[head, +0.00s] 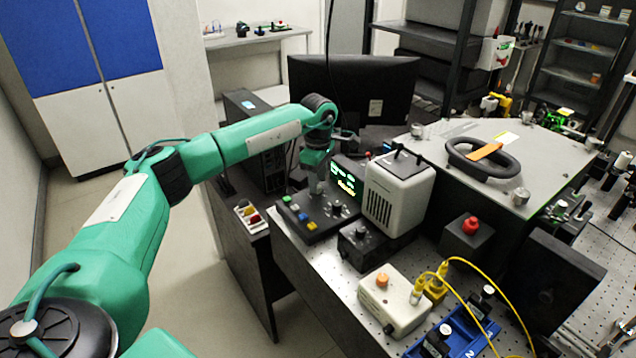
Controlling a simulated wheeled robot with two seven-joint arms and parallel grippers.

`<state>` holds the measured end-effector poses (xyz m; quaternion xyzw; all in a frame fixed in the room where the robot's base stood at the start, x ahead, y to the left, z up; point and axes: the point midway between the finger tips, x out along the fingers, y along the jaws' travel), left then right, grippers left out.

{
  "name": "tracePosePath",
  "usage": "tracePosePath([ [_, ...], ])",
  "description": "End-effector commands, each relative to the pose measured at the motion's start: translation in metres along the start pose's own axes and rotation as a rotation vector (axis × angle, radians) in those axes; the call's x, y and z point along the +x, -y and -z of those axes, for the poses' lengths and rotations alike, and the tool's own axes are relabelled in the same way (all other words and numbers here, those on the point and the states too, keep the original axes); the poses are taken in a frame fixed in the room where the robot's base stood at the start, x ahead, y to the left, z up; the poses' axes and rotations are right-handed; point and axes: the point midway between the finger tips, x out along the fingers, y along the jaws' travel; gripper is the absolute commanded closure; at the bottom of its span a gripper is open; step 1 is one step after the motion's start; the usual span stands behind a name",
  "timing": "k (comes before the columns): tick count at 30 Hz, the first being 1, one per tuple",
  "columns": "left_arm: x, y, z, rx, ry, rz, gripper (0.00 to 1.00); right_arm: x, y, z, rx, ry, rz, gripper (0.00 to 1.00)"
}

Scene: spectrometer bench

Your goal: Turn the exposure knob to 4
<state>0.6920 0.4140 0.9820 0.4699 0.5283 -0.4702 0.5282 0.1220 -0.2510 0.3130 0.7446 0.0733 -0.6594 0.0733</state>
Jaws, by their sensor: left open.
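A black control box (312,222) with coloured buttons and small dark knobs stands on the bench, with a lit display (345,182) showing green and yellow text behind it. The labels are too small to read, so I cannot tell which is the exposure knob. My left gripper (316,186) is open and points down over the back of the control box, near the display. Its fingertips are small and partly merge with the dark background.
A beige lamp-like housing (398,195) stands right of the display. A dark monitor (355,88) is behind my arm. A beige box with an orange button (393,300), yellow cables (490,278) and a red button box (470,232) occupy the bench to the right.

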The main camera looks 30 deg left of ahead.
Motion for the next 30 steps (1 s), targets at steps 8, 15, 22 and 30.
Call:
tracePosePath([
  [8,-0.062,-0.001,0.0,0.0,0.001,-0.006,0.59,0.005,-0.009,-0.003,-0.005,0.007,-0.01,0.64],
  [15,-0.107,-0.001,0.0,0.0,0.001,-0.003,0.59,0.006,-0.014,0.011,-0.005,-0.004,-0.016,0.64],
  [22,-0.123,0.0,0.0,0.001,0.001,-0.001,0.59,0.006,-0.011,0.02,-0.002,-0.016,-0.012,0.64],
  [30,-0.124,0.0,0.0,0.001,0.001,-0.001,0.59,0.006,-0.003,0.02,0.002,-0.015,-0.003,0.64],
])
